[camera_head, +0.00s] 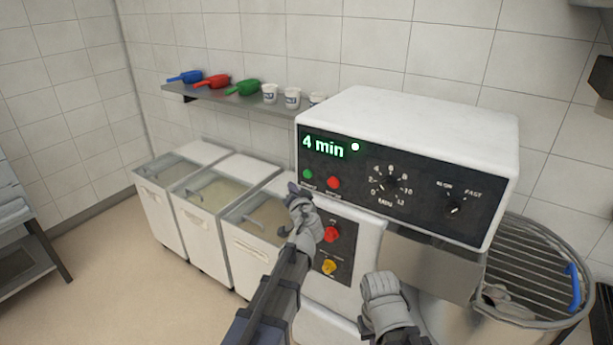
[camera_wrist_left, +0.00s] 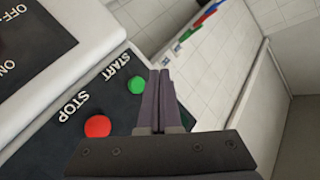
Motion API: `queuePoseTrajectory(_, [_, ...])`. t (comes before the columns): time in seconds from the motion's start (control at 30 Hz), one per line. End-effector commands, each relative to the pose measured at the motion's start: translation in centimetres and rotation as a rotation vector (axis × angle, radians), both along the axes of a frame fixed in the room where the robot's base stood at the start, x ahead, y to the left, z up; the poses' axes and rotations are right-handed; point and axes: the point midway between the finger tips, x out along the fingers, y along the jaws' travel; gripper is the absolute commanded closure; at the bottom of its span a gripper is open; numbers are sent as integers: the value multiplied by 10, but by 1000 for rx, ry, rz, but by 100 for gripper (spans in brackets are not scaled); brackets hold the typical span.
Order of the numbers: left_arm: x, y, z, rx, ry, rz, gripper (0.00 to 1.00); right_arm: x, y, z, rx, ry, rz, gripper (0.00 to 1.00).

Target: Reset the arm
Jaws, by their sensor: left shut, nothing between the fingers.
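My left gripper (camera_head: 294,188) is in front of the white mixer's control panel, just left of and below its start and stop buttons. In the left wrist view its two dark fingers (camera_wrist_left: 158,72) are shut together and empty. The green start button (camera_wrist_left: 137,84) is just left of the fingertips, and the red stop button (camera_wrist_left: 97,126) is lower left. I cannot tell whether the fingertips touch the panel.
The mixer (camera_head: 430,115) shows a lit "4 min" display (camera_head: 323,146), dials, and a lower red knob (camera_head: 331,234). A bowl with a wire guard (camera_head: 535,262) stands right. Several white bins (camera_head: 160,215) stand left, under a shelf (camera_head: 225,100) with scoops and cups.

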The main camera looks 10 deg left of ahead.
Motion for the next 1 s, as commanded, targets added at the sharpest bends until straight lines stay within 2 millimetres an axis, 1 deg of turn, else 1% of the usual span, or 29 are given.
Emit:
queuePoseTrajectory(0.4, [0,0,0,-1,1,1,100,0,0,0,0,0,0,100])
queuePoseTrajectory(0.47, [-4,-1,-3,-11,11,11,100,0,0,0,0,0,0,100])
queuePoseTrajectory(0.53, [-16,-2,-13,-37,48,40,100,0,0,0,0,0,0,100])
queuePoseTrajectory(0.57, [-25,-4,-20,-55,75,59,100,0,0,0,0,0,0,100])
queuePoseTrajectory(0.63, [-52,-11,-44,-114,173,113,100,0,0,0,0,0,0,100])
queuePoseTrajectory(0.67, [-67,-16,-57,-142,230,134,100,0,0,0,0,0,0,100])
queuePoseTrajectory(0.7, [-88,-24,-75,-180,316,160,100,0,0,0,0,0,0,100])
queuePoseTrajectory(0.77, [-121,-39,-102,-231,453,181,100,0,0,0,0,0,0,100])
queuePoseTrajectory(0.8, [-142,-50,-117,-262,545,185,100,0,0,0,0,0,0,100])
queuePoseTrajectory(0.87, [-175,-69,-138,-303,681,179,100,0,0,0,0,0,0,100])
queuePoseTrajectory(0.9, [-196,-81,-150,-327,771,167,100,0,0,0,0,0,0,100])
queuePoseTrajectory(0.97, [-227,-100,-164,-358,897,142,100,0,0,0,0,0,0,100])
queuePoseTrajectory(1.0, [-246,-111,-170,-374,975,122,100,0,0,0,0,0,0,100])
